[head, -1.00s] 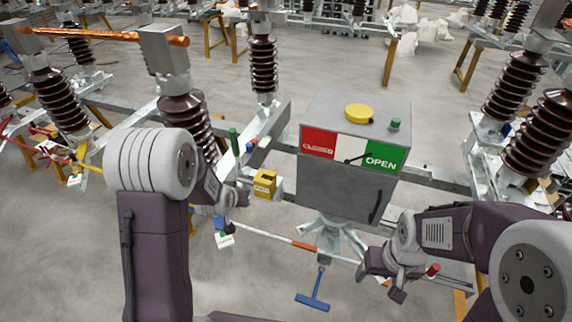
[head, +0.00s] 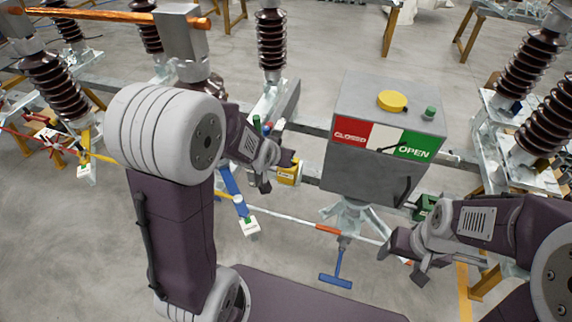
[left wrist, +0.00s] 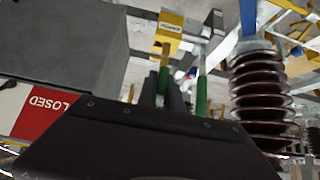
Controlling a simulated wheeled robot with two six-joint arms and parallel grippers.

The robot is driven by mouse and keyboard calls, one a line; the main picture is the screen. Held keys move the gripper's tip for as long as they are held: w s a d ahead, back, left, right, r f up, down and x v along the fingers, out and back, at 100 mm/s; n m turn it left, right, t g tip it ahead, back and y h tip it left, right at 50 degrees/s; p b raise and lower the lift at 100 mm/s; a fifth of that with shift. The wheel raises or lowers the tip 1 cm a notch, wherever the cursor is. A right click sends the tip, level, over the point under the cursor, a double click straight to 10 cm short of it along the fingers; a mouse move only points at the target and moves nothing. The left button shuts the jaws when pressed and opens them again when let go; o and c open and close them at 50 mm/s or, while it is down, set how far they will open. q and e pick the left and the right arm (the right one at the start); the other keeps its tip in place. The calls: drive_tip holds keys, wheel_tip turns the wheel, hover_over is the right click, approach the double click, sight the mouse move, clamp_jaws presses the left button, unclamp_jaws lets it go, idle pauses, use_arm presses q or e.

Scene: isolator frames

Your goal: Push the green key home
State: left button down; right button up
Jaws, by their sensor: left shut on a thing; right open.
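The green key (left wrist: 163,82) shows in the left wrist view, with a gold shaft pointing towards a yellow box (left wrist: 169,32). My left gripper (left wrist: 165,98) is shut on its green part. The shaft tip appears close to the yellow box; I cannot tell whether it has entered it. In the head view my left gripper (head: 278,172) is beside the yellow box (head: 289,177), and the key is hidden there. My right gripper (head: 403,264) is open and empty, low in front of the grey cabinet.
The grey cabinet (head: 362,180) with red CLOSED and green OPEN panels stands right of the yellow box. A green upright rod (left wrist: 201,96) stands near my left fingers. Ribbed brown insulators (head: 271,42) surround the frame. A blue T-handle (head: 337,279) is below the cabinet.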

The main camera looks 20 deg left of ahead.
use_arm(q)
drive_tip(key=w+f+p, duration=0.1)
drive_tip(key=w+p, duration=0.5)
drive_tip(key=w, duration=0.6)
use_arm(e)
wheel_tip(320, 180, up, 6)
use_arm(q)
wheel_tip(320, 180, down, 6)
drive_tip(key=b, duration=0.5)
drive_tip(key=shift+s+a, duration=0.25)
drive_tip(key=shift+a, duration=0.2)
use_arm(e)
wheel_tip(320, 180, down, 5)
drive_tip(key=shift+w+d+r, duration=0.1)
drive_tip(key=shift+d+r, duration=0.05)
use_arm(q)
drive_tip(key=shift+f, duration=0.1)
drive_tip(key=shift+s+b, duration=0.3)
drive_tip(key=shift+b, duration=0.05)
drive_tip(key=shift+w, duration=0.15)
use_arm(e)
drive_tip(key=shift+f, duration=0.25)
